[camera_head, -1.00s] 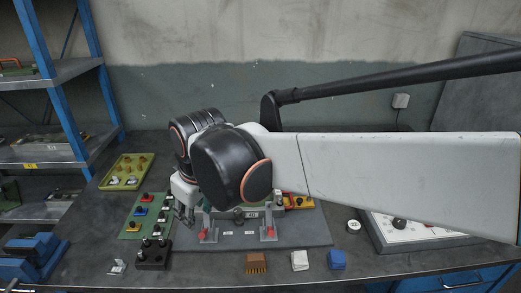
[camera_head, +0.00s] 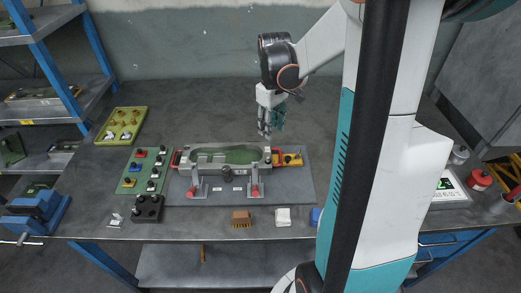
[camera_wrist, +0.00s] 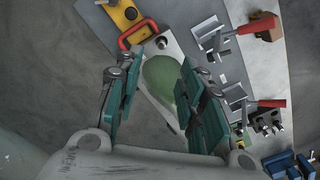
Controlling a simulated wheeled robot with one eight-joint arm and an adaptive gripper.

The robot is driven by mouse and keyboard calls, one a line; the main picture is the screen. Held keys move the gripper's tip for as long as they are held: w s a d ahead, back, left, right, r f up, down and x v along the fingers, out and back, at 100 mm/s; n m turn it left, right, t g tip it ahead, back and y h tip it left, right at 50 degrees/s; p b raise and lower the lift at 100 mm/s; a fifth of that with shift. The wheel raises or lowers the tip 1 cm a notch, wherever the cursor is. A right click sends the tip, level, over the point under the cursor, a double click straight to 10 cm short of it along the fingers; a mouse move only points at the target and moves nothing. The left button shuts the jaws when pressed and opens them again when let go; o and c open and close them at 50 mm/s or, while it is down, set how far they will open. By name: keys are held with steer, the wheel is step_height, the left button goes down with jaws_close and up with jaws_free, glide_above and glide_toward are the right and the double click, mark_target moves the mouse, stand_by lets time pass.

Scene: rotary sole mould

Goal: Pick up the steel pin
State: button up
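I cannot identify the steel pin with certainty. A small metallic peg (camera_wrist: 161,43) stands on the end of the grey mould beside a red handle (camera_wrist: 138,33) in the wrist view; I cannot tell if it is the pin. The mould (camera_head: 205,167) has a green sole-shaped area (camera_head: 238,157), also seen between my fingers in the wrist view (camera_wrist: 160,78). My gripper (camera_head: 271,128) hangs above the mould's right rear. Its two green-padded fingers (camera_wrist: 155,100) are apart, with nothing held between them.
Red-handled clamps (camera_head: 255,190) stand along the mould's front. A yellow block (camera_head: 290,159) sits at its right end. A green board (camera_head: 133,172), yellow tray (camera_head: 104,137) and black peg block (camera_head: 148,208) are left. A brown brush (camera_head: 241,218) lies in front. The bench behind is clear.

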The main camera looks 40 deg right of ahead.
steer(key=b, duration=0.2)
glide_above(268, 156)
steer(key=f, duration=0.8)
steer(key=shift+s+d+f, duration=0.1)
steer(key=shift+s+d, duration=0.05)
steer(key=shift+s, duration=0.15)
steer(key=f+b, duration=0.2)
steer(key=f, duration=0.3)
steer(key=shift+w, duration=0.2)
jaws_close()
